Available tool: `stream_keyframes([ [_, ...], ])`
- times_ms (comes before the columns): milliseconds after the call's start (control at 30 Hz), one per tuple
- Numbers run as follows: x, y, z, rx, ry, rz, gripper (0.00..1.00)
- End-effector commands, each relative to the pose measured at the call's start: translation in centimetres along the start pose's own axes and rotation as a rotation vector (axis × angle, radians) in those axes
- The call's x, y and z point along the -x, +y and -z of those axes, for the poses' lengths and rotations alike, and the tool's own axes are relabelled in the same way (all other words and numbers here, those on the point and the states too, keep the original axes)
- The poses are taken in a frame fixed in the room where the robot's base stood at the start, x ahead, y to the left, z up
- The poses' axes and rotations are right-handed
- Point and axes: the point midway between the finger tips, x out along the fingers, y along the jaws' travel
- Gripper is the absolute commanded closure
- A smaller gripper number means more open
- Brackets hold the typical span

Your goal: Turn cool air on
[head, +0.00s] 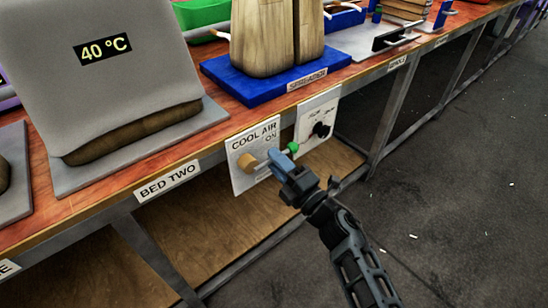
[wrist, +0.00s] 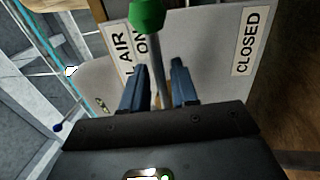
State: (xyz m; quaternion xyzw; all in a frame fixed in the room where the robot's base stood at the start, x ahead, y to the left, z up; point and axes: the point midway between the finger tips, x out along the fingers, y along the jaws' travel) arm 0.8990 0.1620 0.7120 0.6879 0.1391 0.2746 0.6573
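The white COOL AIR panel (head: 240,180) hangs under the front edge of the bench. It carries an ON label (head: 271,138), a tan round knob (head: 246,161) and a lever with a green ball end (head: 293,147). In the wrist view the panel (wrist: 210,65) shows a CLOSED label (wrist: 249,41) at right. The green ball (wrist: 147,14) tops a grey lever rod (wrist: 157,65). My gripper (head: 273,157) is at the panel. Its fingers (wrist: 158,80) stand either side of the rod, with a small gap showing at right. Contact is not clear.
A second panel with a black knob (head: 320,130) hangs just right. The bench edge (head: 214,143) with its BED TWO label (head: 167,181) runs above a wooden lower shelf (head: 225,235). A grey press cover reading 40 °C (head: 103,49) stands left. Open floor (head: 450,200) lies right.

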Motion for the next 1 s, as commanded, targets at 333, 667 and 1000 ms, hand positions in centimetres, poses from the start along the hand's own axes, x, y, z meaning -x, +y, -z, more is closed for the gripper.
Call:
stream_keyframes([
  [333, 5.4, 0.1, 0.0, 0.001, -0.001, 0.000, 0.71],
  [667, 6.5, 0.1, 0.0, 0.002, 0.001, 0.000, 0.71],
  [1000, 6.5, 0.1, 0.0, 0.001, 0.000, -0.001, 0.71],
])
